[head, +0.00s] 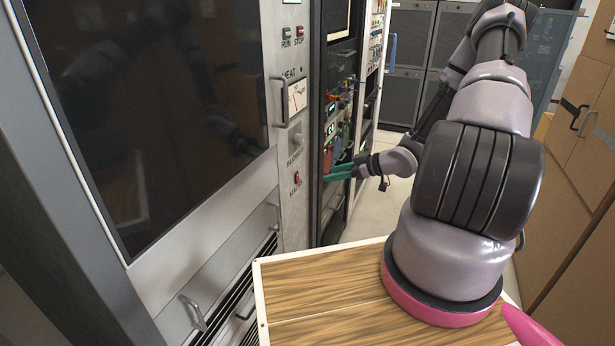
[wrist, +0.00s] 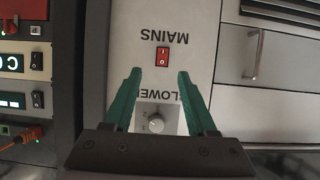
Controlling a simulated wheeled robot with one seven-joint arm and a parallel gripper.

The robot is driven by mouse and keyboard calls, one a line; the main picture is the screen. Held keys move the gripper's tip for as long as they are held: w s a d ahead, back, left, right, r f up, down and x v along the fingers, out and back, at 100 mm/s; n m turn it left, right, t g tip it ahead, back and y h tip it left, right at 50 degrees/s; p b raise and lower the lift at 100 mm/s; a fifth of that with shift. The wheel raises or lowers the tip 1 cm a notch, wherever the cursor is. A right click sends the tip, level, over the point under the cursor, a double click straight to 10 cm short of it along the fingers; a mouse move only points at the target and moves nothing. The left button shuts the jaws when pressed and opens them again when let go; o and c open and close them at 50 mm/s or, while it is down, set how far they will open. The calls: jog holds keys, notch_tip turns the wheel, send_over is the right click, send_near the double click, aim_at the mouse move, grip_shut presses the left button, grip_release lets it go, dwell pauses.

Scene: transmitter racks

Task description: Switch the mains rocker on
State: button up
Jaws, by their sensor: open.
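The mains rocker (head: 297,178) is a small red switch on the pale panel, above the label MAINS in the head view. In the wrist view the rocker (wrist: 162,56) shows white I and O marks, and the lettering is upside down. Which side is pressed in I cannot tell. My gripper (head: 330,173) is to the right of the rocker, apart from the panel, its green fingers pointing toward it. In the wrist view my gripper (wrist: 160,73) is open and empty, with the rocker between and just beyond the fingertips.
The blower knob (wrist: 156,124) is close to the rocker on the same panel. A meter (head: 297,96) and handles stand out from the rack. A neighbouring rack with cables and small switches (wrist: 38,99) is alongside. Brown cabinets (head: 560,210) line the right side of the aisle.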

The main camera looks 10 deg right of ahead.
aim_at(298, 179)
jog(key=shift+y, duration=0.3)
jog(key=x, duration=1.1)
jog(key=shift+s+a+f, duration=0.1)
jog(key=shift+a, duration=0.05)
grip_shut()
